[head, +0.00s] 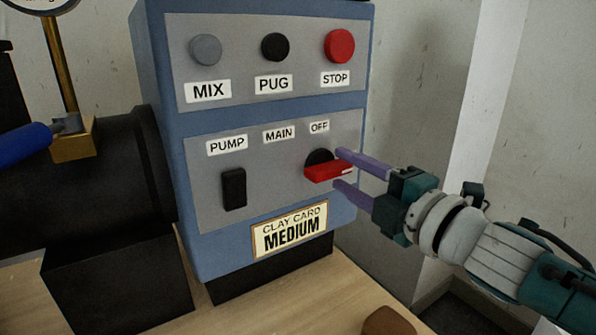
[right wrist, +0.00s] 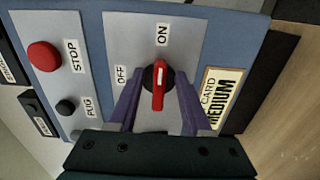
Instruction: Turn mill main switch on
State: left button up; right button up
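The main switch (head: 325,171) is a red handle on a black round base, on the lower grey panel of the blue control box, below the OFF label and right of the MAIN label. In the right wrist view the red handle (right wrist: 159,88) lies with its white-marked end toward the ON label (right wrist: 163,34); the OFF label (right wrist: 122,75) is to its left. My right gripper (head: 338,168) has its two purple fingers apart, one on either side of the handle, with gaps visible in the right wrist view (right wrist: 158,105). My left gripper is out of view.
The same box (head: 160,100) has MIX, PUG and red STOP buttons (head: 339,46) above, a black PUMP rocker (head: 234,188) left, and a clay card (head: 289,230) below. A wooden tabletop (head: 290,305) lies in front.

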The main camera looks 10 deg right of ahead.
jog(key=shift+s, duration=0.1)
jog(key=shift+s+d, duration=0.15)
jog(key=shift+s, duration=0.05)
jog(key=p+v, duration=0.2)
jog(key=v, duration=0.7)
jog(key=shift+s, duration=0.15)
